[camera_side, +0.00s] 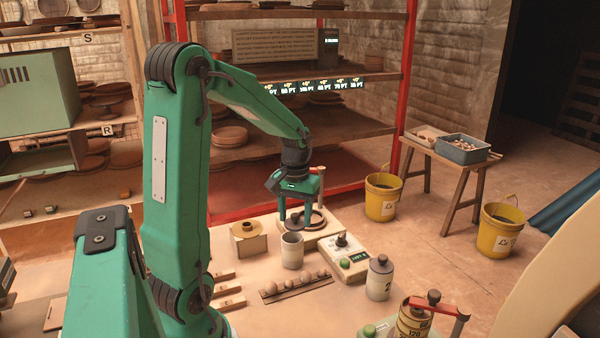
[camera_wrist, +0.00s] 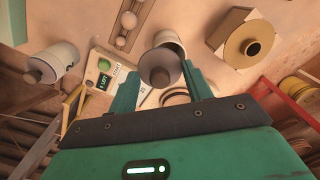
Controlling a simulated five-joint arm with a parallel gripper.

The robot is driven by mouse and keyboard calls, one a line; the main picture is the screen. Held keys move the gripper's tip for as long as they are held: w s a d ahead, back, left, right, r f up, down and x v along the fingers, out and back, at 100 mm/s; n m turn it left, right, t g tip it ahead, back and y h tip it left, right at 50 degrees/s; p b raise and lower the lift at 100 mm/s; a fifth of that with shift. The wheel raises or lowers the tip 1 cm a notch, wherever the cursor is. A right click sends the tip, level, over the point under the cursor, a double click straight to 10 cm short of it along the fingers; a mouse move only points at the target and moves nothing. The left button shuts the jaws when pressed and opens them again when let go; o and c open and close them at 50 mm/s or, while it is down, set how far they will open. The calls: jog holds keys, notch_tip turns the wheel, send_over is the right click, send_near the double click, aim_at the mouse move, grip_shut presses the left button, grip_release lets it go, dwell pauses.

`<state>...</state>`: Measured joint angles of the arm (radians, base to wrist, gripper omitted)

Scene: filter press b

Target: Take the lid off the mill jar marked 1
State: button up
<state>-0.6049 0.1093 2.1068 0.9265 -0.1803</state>
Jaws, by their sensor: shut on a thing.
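My gripper (camera_side: 296,217) is shut on a grey round lid with a brown knob, seen between the fingers in the wrist view (camera_wrist: 161,77). In the side view the lid is hard to make out. A pale open-topped jar (camera_side: 292,252) stands on the table in front of my gripper; no mark is readable on it. It also shows in the wrist view (camera_wrist: 168,37), partly behind the lid, which appears apart from it. A second pale jar (camera_side: 379,283), marked 2, stands at the right with its grey lid on.
A machine with dark rings (camera_side: 322,230) is behind the open jar, close to my gripper. A control box with a green button (camera_side: 343,262) is right of the jar. A strip with several balls (camera_side: 296,287) lies in front. A box with a yellowish spool (camera_side: 247,242) is left.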

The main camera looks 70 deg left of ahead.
jog(key=w+d+r, duration=0.1)
jog(key=d+r, duration=0.5)
jog(key=d, duration=0.4)
jog(key=shift+f, duration=0.1)
dwell(0.4)
send_over(256, 273)
notch_tip(256, 273, down, 15)
jog(key=shift+f, duration=0.2)
dwell(0.9)
jog(key=shift+f, duration=0.15)
jog(key=shift+f, duration=1.85)
jog(key=shift+f, duration=0.1)
